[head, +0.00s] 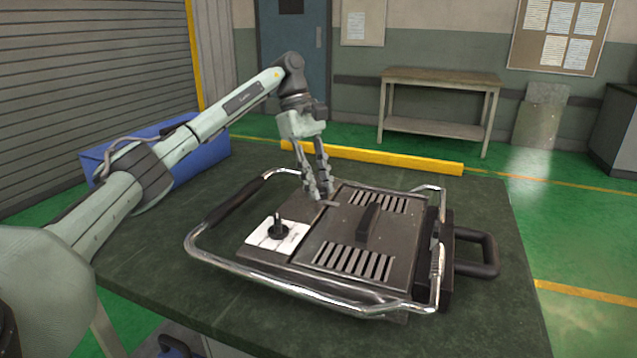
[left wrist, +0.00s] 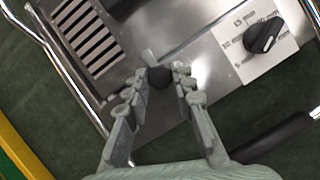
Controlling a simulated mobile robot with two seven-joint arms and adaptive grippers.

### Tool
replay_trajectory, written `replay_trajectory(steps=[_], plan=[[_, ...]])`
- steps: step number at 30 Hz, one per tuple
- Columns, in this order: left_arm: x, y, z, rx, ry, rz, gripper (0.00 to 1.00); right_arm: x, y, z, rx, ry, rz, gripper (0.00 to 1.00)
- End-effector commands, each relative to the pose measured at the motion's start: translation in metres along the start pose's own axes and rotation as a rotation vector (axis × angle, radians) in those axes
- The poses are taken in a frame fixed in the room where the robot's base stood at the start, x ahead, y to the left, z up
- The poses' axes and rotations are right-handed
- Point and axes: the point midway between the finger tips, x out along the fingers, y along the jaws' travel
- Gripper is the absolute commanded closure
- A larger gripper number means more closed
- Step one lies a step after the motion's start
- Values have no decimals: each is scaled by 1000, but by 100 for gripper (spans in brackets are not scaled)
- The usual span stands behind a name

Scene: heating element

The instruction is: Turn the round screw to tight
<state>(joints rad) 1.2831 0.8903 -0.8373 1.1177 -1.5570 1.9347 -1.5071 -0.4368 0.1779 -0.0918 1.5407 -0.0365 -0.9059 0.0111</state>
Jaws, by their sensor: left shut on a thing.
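The heating element (head: 340,240) is a flat dark metal unit with slotted vents and a chrome tube frame, lying on the green-topped table. The round screw (left wrist: 159,77) is a small dark round knob near the unit's edge, beside a small metal tab (left wrist: 149,57). My left gripper (head: 320,193) reaches down to the unit's far side. In the left wrist view my left gripper (left wrist: 160,82) has its fingertips on either side of the screw, shut on it. In the head view the fingers hide the screw. Its tightness cannot be told. My right gripper is not in view.
A black timer dial (head: 278,230) on a white plate sits on the unit's near-left part. A black handle (head: 368,222) rises from its middle. The chrome frame (head: 230,262) surrounds it. The table (head: 150,255) is bare to the left of the unit.

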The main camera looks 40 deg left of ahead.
Motion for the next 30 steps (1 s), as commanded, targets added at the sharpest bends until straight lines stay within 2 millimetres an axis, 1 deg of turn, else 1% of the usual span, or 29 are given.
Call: replay_trajectory(steps=[1, 2, 6, 14, 17, 20, 23, 27, 30], plan=[[1, 0, 0, 1, 0, -2, 100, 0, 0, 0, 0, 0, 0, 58], [1, 0, 0, 1, 0, -2, 72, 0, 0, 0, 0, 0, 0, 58], [1, 0, 0, 1, 0, -1, 55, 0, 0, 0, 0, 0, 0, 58], [0, 0, 0, 0, 0, 0, 55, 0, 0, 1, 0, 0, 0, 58], [-4, 0, 0, 0, 0, 2, 55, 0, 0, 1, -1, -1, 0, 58], [-16, 1, 0, 0, 0, 3, 55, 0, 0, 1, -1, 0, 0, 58], [-36, 1, 1, -1, 0, 5, 55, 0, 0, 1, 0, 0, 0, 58], [-68, 1, 1, -2, 1, 6, 55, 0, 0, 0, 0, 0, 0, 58], [-84, 1, 1, -1, 2, 3, 55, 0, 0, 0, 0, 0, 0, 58]])
